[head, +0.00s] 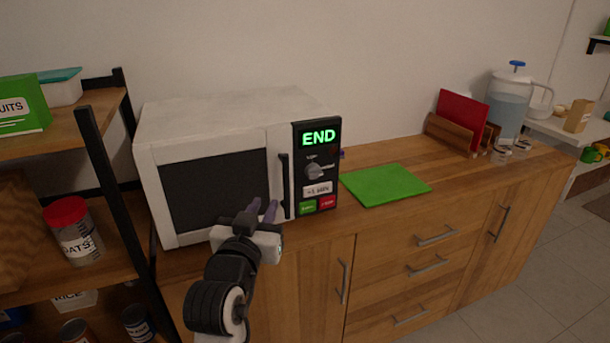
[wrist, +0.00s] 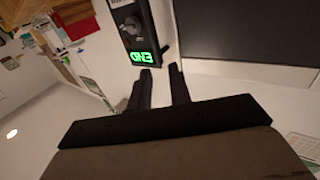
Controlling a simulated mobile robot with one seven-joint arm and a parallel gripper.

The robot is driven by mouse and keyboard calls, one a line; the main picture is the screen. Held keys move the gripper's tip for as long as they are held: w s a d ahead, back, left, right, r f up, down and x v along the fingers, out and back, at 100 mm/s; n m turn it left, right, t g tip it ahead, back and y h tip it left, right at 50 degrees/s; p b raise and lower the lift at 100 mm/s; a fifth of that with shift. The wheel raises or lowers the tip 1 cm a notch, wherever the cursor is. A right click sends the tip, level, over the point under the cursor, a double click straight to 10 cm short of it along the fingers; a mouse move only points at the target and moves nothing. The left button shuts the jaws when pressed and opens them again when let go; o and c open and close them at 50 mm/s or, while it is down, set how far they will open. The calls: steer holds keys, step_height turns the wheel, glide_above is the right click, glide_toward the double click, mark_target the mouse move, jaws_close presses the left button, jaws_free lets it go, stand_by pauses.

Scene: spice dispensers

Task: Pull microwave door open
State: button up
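The white microwave (head: 215,112) stands on the wooden counter with its door (head: 213,190) shut. The door has a dark window, and a black vertical handle (head: 285,187) stands at its right edge. The control panel (head: 316,165) reads END in green; it also shows upside down in the wrist view (wrist: 134,27). My gripper (head: 262,208) is in front of the door, left of the handle's lower part in the head view. In the wrist view its two fingers (wrist: 160,75) are apart with nothing seen between them. The handle is not clear in the wrist view.
A shelf rack (head: 107,170) with jars and boxes stands close on the left. A green mat (head: 385,185) lies on the counter (head: 350,222) right of the microwave. A red board in a wooden holder (head: 458,131) and a water pitcher (head: 510,105) stand farther right.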

mark_target(285, 177)
steer(key=p+x, duration=0.1)
steer(key=x, duration=0.3)
steer(key=p+x, duration=0.1)
steer(key=x, duration=0.4)
steer(key=p+x, duration=0.1)
steer(key=x, duration=0.4)
steer(key=shift+s+d+f, duration=0.15)
steer(key=shift+d+f, duration=0.25)
jaws_close()
